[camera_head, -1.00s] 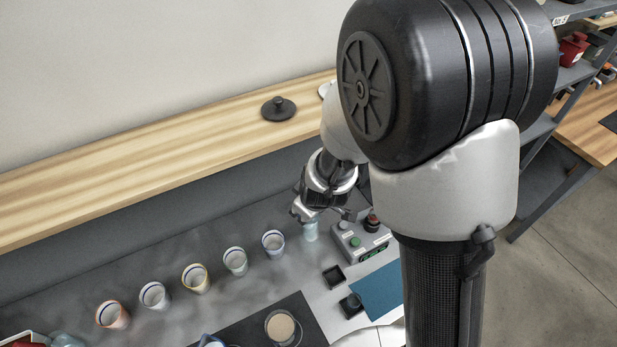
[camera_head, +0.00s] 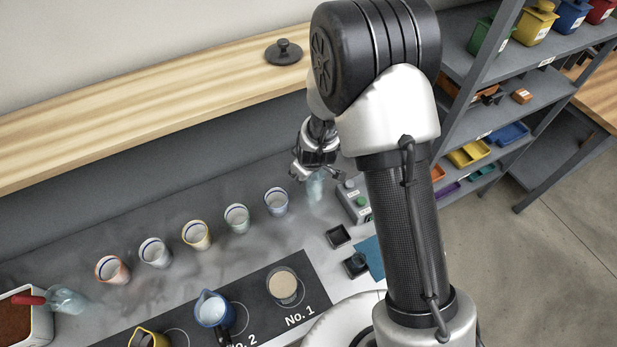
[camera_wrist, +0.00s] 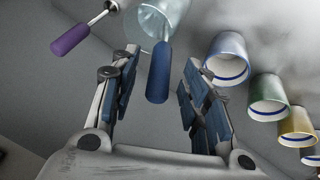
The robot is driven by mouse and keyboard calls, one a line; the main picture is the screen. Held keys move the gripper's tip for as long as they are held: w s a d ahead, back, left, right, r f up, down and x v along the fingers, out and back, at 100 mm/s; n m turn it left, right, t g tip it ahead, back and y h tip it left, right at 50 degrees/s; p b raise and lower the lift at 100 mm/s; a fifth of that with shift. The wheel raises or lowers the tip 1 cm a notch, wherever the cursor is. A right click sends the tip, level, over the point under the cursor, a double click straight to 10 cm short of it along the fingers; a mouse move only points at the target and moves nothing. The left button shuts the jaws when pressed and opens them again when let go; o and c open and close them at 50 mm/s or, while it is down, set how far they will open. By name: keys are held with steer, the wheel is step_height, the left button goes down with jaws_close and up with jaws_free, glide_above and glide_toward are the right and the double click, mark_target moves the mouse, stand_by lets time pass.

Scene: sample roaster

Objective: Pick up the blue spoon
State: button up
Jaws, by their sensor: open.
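The blue spoon shows by its blue handle (camera_wrist: 158,74) in the wrist view. The handle points back between my fingers, with space on both sides. Its far end runs toward a clear glass (camera_wrist: 160,20), and I cannot tell how it sits there. My gripper (camera_wrist: 160,58) is open and empty, its two fingers either side of the handle. In the head view my gripper (camera_head: 304,172) is just left of the clear glass (camera_head: 316,187); the spoon cannot be made out there.
A purple-handled spoon (camera_wrist: 70,40) is left of the blue one in the wrist view. A row of several cups (camera_head: 236,218) stands left of the glass. A control box (camera_head: 353,200) is close on its right. The wooden shelf (camera_head: 180,115) runs behind.

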mark_target(310, 179)
steer(key=x, duration=0.2)
steer(key=shift+w+f, duration=0.2)
steer(key=shift+c, duration=0.4)
jaws_close()
